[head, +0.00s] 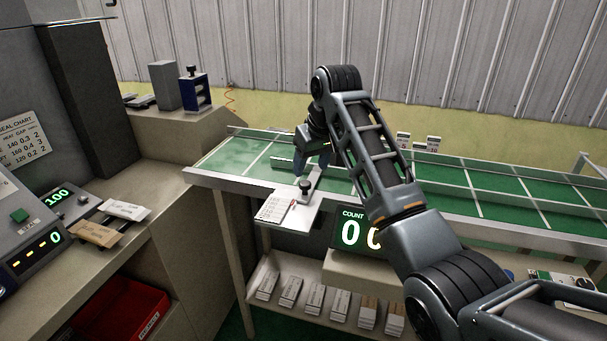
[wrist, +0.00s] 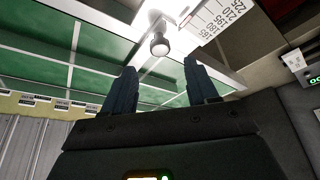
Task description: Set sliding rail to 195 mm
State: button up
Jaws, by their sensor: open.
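My gripper (head: 318,163) is open and empty above the near edge of the green table. In the wrist view its two dark fingers (wrist: 161,66) point towards a round dark-topped knob (wrist: 159,45), which appears just beyond the fingertips and between them. The fingers do not appear to touch it. In the head view the knob (head: 304,183) stands on a light metal arm of the sliding rail (head: 286,164). The white number scale (head: 272,208) lies beside it and also shows in the wrist view (wrist: 214,17). I cannot tell the rail's setting.
The green table (head: 224,158) has a raised metal edge. A count display (head: 350,232) sits in front, partly behind my arm. A shelf below holds several wrapped packs (head: 290,291). At left are a bench with a control panel and a red bin (head: 120,308).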

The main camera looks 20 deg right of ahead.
aim_at(305, 183)
jog(key=x, duration=0.6)
jog(key=shift+w+f+p, duration=0.1)
jog(key=shift+f+p, duration=0.15)
jog(key=shift+p, duration=0.15)
jog(key=shift+c, duration=0.3)
grip_shut()
